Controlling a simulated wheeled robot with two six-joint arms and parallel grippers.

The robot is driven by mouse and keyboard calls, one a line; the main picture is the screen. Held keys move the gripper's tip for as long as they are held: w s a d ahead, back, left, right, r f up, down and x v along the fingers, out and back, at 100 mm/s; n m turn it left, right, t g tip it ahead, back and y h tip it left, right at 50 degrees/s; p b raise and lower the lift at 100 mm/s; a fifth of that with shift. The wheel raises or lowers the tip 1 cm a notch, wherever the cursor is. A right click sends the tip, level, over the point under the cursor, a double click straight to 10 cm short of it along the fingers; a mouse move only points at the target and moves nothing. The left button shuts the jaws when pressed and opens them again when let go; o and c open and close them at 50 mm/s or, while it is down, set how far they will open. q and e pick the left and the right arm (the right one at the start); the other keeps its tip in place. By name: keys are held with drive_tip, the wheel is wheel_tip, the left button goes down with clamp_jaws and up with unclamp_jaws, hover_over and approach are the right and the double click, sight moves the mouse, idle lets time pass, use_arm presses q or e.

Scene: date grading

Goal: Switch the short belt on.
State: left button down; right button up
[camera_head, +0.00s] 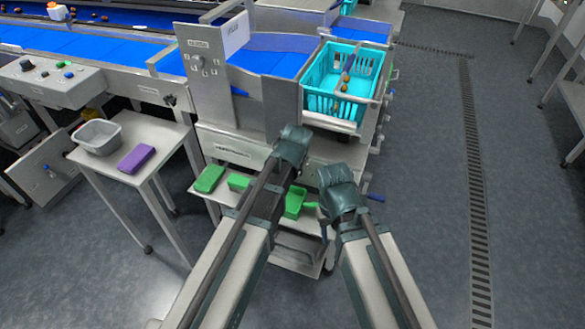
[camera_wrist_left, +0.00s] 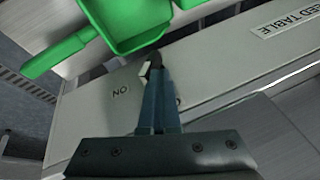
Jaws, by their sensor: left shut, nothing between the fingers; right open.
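The feed table panel (camera_wrist_left: 215,85) fills much of the left wrist view, with a "FEED TABLE" label (camera_wrist_left: 285,18) and an upside-down "ON" mark (camera_wrist_left: 121,91). My left gripper (camera_wrist_left: 154,68) is shut and empty over this panel. A small pale and dark piece (camera_wrist_left: 145,72), perhaps a switch lever, shows at its tips; I cannot tell whether they touch. A mark right of the fingers is mostly hidden. In the head view the short blue belt (camera_head: 275,62) lies behind the panel. My right gripper (camera_head: 337,183) is open, low in front of the machine; its fingers are hardly visible.
A turquoise crate (camera_head: 322,112) with a few dates stands at the belt's end. Green scoops or trays (camera_head: 209,178) lie on a low shelf; a green scoop (camera_wrist_left: 125,20) is close to my left fingers. A side table (camera_head: 168,137) holds a grey tub and purple cloth. Floor at right is clear.

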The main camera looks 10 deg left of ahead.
use_arm(q)
drive_tip(key=shift+s+d+f+t+y+b, duration=0.15)
drive_tip(key=shift+d+t+y+b, duration=0.25)
drive_tip(key=shift+d+y+b, duration=0.55)
use_arm(e)
drive_tip(key=shift+s+d+f, duration=0.1)
drive_tip(key=shift+d+f, duration=0.3)
drive_tip(key=shift+f, duration=0.35)
use_arm(q)
drive_tip(key=shift+a+p, duration=0.15)
drive_tip(key=shift+p, duration=0.2)
use_arm(e)
drive_tip(key=shift+r, duration=0.1)
use_arm(q)
drive_tip(key=shift+r+p, duration=0.7)
drive_tip(key=shift+r, duration=0.15)
use_arm(e)
drive_tip(key=shift+r, duration=0.7)
use_arm(q)
drive_tip(key=shift+r, duration=0.15)
use_arm(e)
drive_tip(key=shift+r, duration=0.15)
